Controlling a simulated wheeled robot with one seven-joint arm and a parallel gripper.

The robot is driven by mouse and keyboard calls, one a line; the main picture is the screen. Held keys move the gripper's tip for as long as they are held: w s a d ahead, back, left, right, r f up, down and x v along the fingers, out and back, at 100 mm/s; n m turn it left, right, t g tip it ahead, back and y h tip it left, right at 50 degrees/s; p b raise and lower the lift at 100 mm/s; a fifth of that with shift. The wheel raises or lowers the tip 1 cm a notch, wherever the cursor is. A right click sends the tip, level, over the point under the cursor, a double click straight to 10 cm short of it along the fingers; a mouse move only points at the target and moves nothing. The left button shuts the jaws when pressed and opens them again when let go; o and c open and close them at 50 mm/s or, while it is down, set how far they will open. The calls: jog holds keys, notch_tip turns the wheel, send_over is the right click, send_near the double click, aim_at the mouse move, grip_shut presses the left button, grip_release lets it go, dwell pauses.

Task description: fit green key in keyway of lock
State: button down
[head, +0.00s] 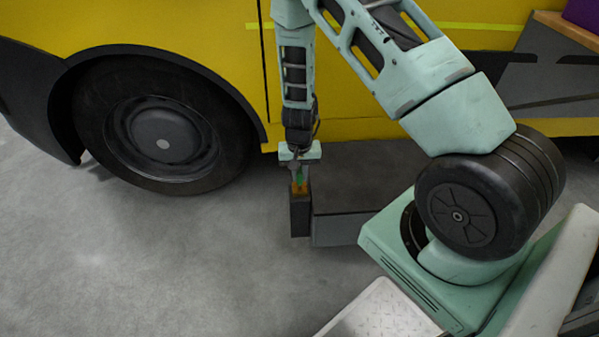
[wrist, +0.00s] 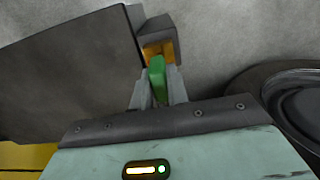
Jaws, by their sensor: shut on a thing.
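The green key (wrist: 157,78) is held between the two fingers of my gripper (wrist: 158,88), which is shut on it. In the head view the key shows as a small green spot (head: 300,176) below my gripper (head: 299,172). The lock (head: 300,214) is a dark upright block with an orange part at its top. In the wrist view the orange face (wrist: 158,51) of the lock lies just beyond the key's tip. The key's tip overlaps the orange in both views. I cannot tell whether it is inside the keyway, which is hidden.
A grey slab (head: 345,229) adjoins the lock on its right in the head view. Behind stands a yellow vehicle (head: 220,30) with a black wheel (head: 163,130). The grey floor (head: 150,260) at the left front is clear.

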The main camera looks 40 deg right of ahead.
jog(key=shift+f+b, duration=0.85)
jog(key=shift+f, duration=0.45)
jog(key=c, duration=1.3)
grip_release()
notch_tip(320, 180, up, 18)
jog(key=p, duration=0.5)
jog(key=shift+f+p, duration=0.25)
jog(key=shift+p, duration=0.1)
jog(key=shift+a, duration=0.1)
